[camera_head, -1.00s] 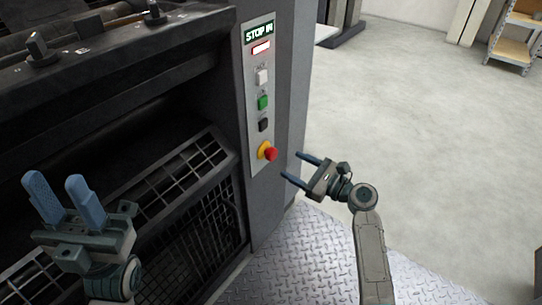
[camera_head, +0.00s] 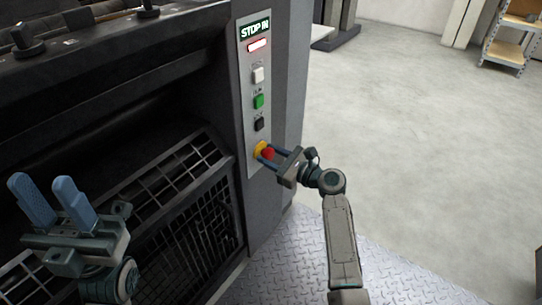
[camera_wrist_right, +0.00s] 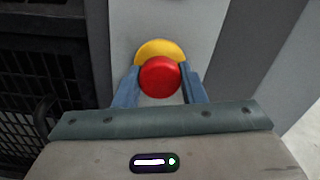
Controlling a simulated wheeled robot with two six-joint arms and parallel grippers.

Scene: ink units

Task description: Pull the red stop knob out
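The red stop knob (camera_head: 268,154) sits on a yellow base (camera_head: 259,150) low on the grey control panel (camera_head: 251,85). In the right wrist view the red knob (camera_wrist_right: 160,77) is between the two blue fingers, with the yellow base (camera_wrist_right: 160,50) behind it. My right gripper (camera_head: 267,156) is open around the knob, one finger on each side. A narrow gap seems to show beside the fingers; I cannot tell whether either touches. My left gripper (camera_head: 46,197) is open and empty at the lower left, in front of the machine.
A black mesh guard (camera_head: 193,235) stands left of the panel. Open floor (camera_head: 420,130) lies to the right.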

